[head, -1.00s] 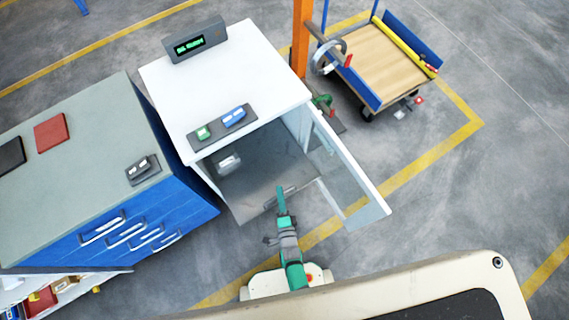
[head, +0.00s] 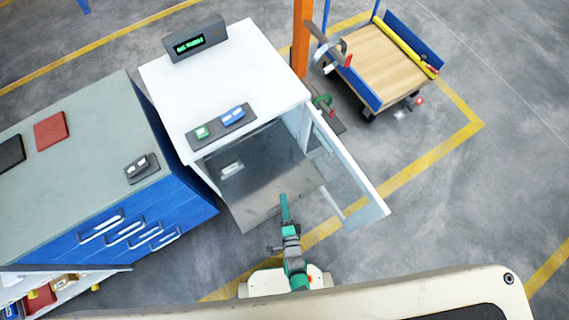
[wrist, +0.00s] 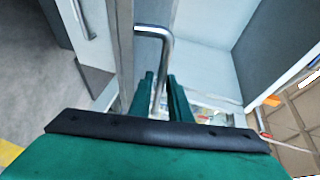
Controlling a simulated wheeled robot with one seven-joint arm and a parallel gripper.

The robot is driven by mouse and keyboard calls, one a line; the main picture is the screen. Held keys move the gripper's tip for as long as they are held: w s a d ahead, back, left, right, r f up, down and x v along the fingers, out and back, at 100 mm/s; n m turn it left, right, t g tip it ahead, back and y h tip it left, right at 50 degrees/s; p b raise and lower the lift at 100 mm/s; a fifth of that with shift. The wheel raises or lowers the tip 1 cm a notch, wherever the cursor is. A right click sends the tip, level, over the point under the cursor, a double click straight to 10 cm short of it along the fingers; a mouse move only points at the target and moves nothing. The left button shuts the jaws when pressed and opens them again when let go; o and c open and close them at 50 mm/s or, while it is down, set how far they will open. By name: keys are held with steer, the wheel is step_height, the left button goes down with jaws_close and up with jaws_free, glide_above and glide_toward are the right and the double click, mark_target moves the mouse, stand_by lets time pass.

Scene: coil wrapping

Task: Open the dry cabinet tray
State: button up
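The white dry cabinet (head: 255,85) stands in the middle of the head view with its glass door (head: 350,185) swung open to the right. Its grey metal tray (head: 270,165) reaches out of the opening toward me. A small light-coloured item (head: 231,170) lies on the tray's left part. My green-fingered gripper (head: 284,199) is at the tray's front edge. In the wrist view a bent metal handle (wrist: 153,33) runs down between my two fingers (wrist: 163,88), which are closed around it. The handle is hidden behind my gripper in the head view.
A blue drawer cabinet (head: 130,215) stands close at the left. The open door's edge is right of my arm. A wooden-decked cart (head: 385,65) and an orange post (head: 302,40) are behind, to the right.

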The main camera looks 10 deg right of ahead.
steer(key=shift+s, duration=0.1)
steer(key=s+r, duration=0.2)
steer(key=s, duration=0.8)
steer(key=shift+s+d, duration=0.15)
steer(key=shift+s, duration=0.05)
steer(key=s+a+r+n, duration=0.1)
steer(key=r+n, duration=0.7)
steer(key=r, duration=0.9)
steer(key=s+a+r+n, duration=0.2)
steer(key=r+n, duration=0.6)
steer(key=r, duration=1)
steer(key=shift+s+a+r+n+g+h, duration=0.3)
steer(key=shift+s+r+n, duration=0.1)
steer(key=shift+s, duration=0.15)
steer(key=shift+w, duration=0.1)
